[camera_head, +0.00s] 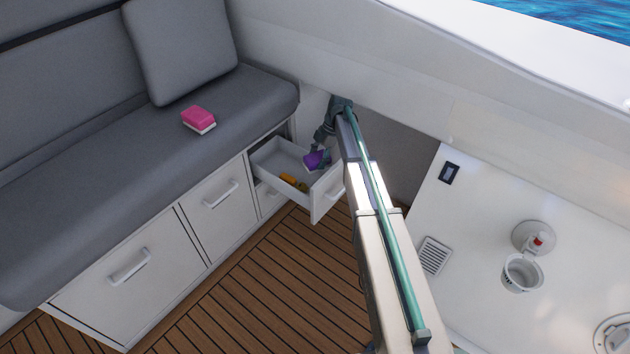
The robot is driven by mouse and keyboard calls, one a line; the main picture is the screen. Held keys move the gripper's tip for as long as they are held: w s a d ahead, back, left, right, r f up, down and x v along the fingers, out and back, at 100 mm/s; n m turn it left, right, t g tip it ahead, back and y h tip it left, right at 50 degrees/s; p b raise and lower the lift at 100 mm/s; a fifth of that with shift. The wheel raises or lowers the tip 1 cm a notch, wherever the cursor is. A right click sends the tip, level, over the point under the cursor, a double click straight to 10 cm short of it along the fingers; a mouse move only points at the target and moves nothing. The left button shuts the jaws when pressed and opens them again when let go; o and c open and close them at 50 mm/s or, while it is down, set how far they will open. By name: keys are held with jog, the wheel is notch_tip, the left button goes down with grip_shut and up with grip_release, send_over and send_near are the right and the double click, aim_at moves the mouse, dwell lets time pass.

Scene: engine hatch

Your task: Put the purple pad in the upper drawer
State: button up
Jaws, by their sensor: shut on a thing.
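The purple pad (315,159) is at the open upper drawer (281,163), over its right-hand part. My gripper (322,148) is shut on the pad, reaching down from above; the fingers are small and partly hidden by my arm. Whether the pad touches the drawer floor I cannot tell. The drawer is white, pulled out from under the bench end, and also holds small orange-yellow things (293,181) near its front.
A closed lower drawer (270,198) and closed cabinet fronts (218,196) are beside the open drawer. A white counter (480,200) with a cup (521,273) stands at right. The wooden floor (270,290) is clear.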

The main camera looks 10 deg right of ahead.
jog(key=f, duration=0.4)
jog(key=f+b, duration=0.1)
jog(key=f, duration=0.1)
jog(key=shift+w+d+f, duration=0.1)
jog(key=shift+d+f, duration=0.25)
jog(key=shift+f, duration=0.05)
jog(key=shift+f+b, duration=0.45)
jog(key=shift+f, duration=1.55)
jog(key=shift+f, duration=0.1)
jog(key=o, duration=1.1)
jog(key=p+v, duration=0.1)
jog(key=v, duration=0.6)
jog(key=shift+d+r, duration=0.1)
jog(key=shift+r, duration=0.3)
